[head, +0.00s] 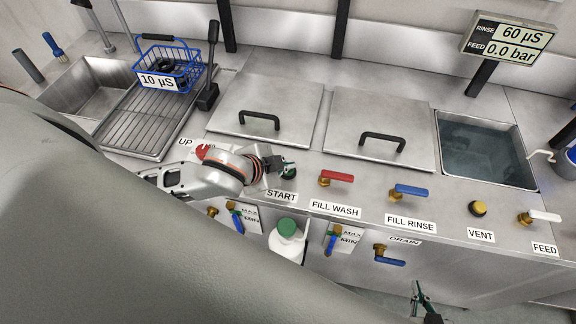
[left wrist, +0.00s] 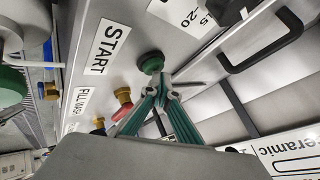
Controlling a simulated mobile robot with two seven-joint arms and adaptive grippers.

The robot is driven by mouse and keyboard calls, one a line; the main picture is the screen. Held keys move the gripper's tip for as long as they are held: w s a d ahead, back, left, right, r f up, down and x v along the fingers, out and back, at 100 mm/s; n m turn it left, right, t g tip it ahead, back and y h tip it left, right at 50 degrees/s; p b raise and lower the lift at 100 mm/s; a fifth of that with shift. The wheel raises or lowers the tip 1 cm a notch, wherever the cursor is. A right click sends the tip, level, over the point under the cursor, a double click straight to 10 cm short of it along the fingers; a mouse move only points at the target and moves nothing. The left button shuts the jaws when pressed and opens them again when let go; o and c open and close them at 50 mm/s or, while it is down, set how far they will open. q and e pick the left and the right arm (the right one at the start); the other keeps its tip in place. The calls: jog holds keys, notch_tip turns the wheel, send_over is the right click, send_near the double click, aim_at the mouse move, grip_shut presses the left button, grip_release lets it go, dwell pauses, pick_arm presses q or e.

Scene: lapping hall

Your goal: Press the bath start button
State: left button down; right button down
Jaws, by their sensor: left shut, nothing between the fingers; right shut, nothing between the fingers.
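The green start button (head: 289,173) sits on the front ledge of the bath, just behind the START label (head: 281,196). In the left wrist view the round green button (left wrist: 150,62) stands beside its START label (left wrist: 109,46). My left gripper (head: 283,163) is shut and empty, with its fingertips right at the button and partly covering it in the head view. In the left wrist view the closed fingertips (left wrist: 164,88) are very close to the button's edge; I cannot tell whether they touch. My right gripper (head: 421,293) is shut and empty, low in front of the bench.
A red-handled FILL WASH valve (head: 336,178) and a blue-handled FILL RINSE valve (head: 411,191) stand to the right. A yellow VENT knob (head: 478,208) is further right. Lids with black handles (head: 258,117) lie behind.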

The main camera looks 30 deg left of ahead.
pick_arm(q)
jog(key=shift+r+p, duration=0.65)
jog(key=shift+p, duration=0.15)
jog(key=shift+r+p, duration=0.45)
jog(key=shift+r, duration=2.05)
